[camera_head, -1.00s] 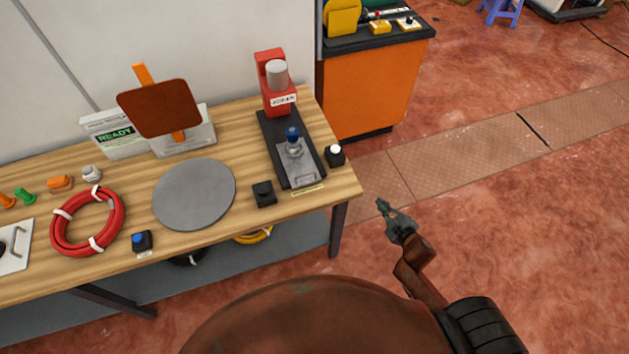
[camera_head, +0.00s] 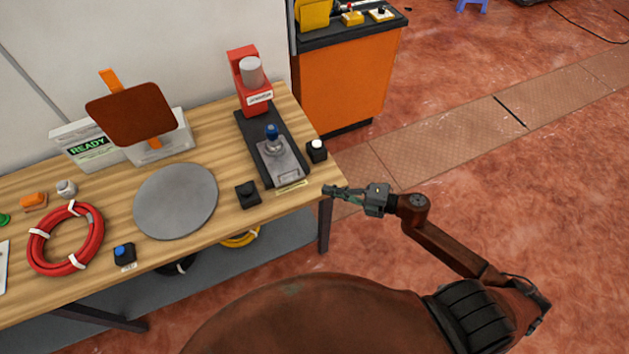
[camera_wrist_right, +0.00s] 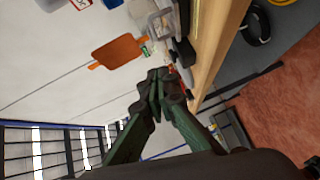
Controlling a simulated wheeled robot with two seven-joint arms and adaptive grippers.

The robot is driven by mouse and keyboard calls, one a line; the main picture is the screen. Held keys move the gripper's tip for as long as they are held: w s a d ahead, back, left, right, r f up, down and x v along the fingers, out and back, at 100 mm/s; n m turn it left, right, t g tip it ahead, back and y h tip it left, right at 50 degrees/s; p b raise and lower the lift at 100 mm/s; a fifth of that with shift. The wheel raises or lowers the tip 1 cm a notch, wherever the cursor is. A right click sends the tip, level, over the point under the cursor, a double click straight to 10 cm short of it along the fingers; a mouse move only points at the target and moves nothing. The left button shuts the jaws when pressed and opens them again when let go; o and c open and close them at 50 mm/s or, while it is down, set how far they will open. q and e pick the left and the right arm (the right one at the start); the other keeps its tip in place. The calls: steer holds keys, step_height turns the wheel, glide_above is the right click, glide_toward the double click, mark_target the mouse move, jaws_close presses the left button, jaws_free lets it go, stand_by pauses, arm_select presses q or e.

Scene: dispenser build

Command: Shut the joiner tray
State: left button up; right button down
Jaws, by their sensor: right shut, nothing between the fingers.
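The joiner (camera_head: 250,82) is a red press with a grey cylinder, at the back right of the wooden table. Its tray (camera_head: 283,162) is a grey plate on a dark rail that runs toward the front edge; it is slid out, away from the press. A part with a blue top (camera_head: 272,132) stands on the tray. My right gripper (camera_head: 328,190) is shut and empty, just off the table's right front corner, to the right of the tray's front end. In the right wrist view its fingers (camera_wrist_right: 158,88) are together. My left gripper is not in view.
A black box with a white button (camera_head: 317,149) stands right of the rail, near my right gripper. Another black box (camera_head: 248,193) stands left of it. A grey disc (camera_head: 176,200) and red hose coil (camera_head: 67,238) lie further left. An orange cabinet (camera_head: 345,82) stands behind.

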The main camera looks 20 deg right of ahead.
steer(key=x, duration=0.8)
steer(key=shift+w+r, duration=0.1)
steer(key=shift+w, duration=0.05)
steer(key=w, duration=0.2)
steer(key=w+a+f, duration=0.1)
steer(key=shift+w, duration=0.75)
